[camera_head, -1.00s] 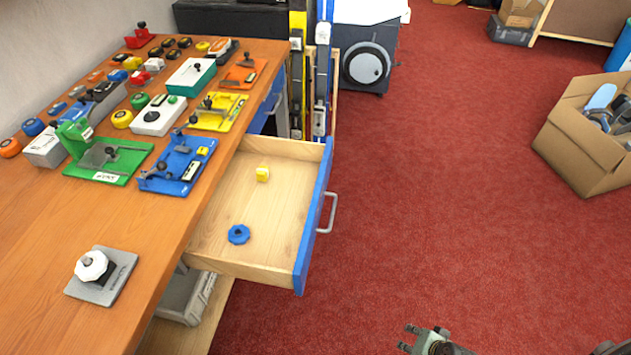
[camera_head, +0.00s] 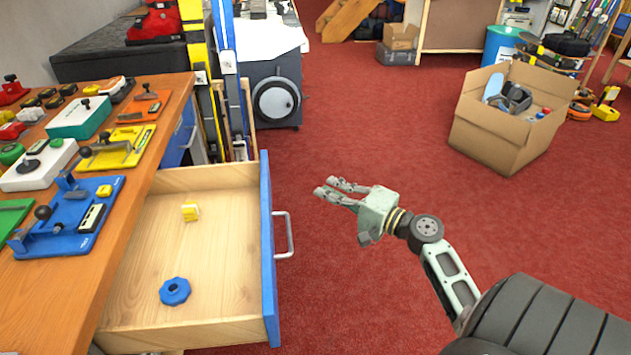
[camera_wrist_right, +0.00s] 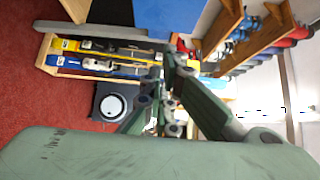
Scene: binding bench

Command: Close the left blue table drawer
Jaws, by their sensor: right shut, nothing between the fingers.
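The blue-fronted table drawer (camera_head: 268,245) is pulled out from the wooden table (camera_head: 160,178) in the head view. Its silver handle (camera_head: 284,235) sticks out on the right of the front. My right gripper (camera_head: 328,188) is shut and empty over the red floor, to the right of the drawer front and apart from the handle. Its fingers also show in the right wrist view (camera_wrist_right: 157,100). My left gripper is not in view.
Several coloured fixtures, such as a blue one (camera_head: 75,218), stand on the table. A cardboard box (camera_head: 500,125) sits on the floor at the right. The red carpet (camera_head: 345,285) right of the drawer is clear.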

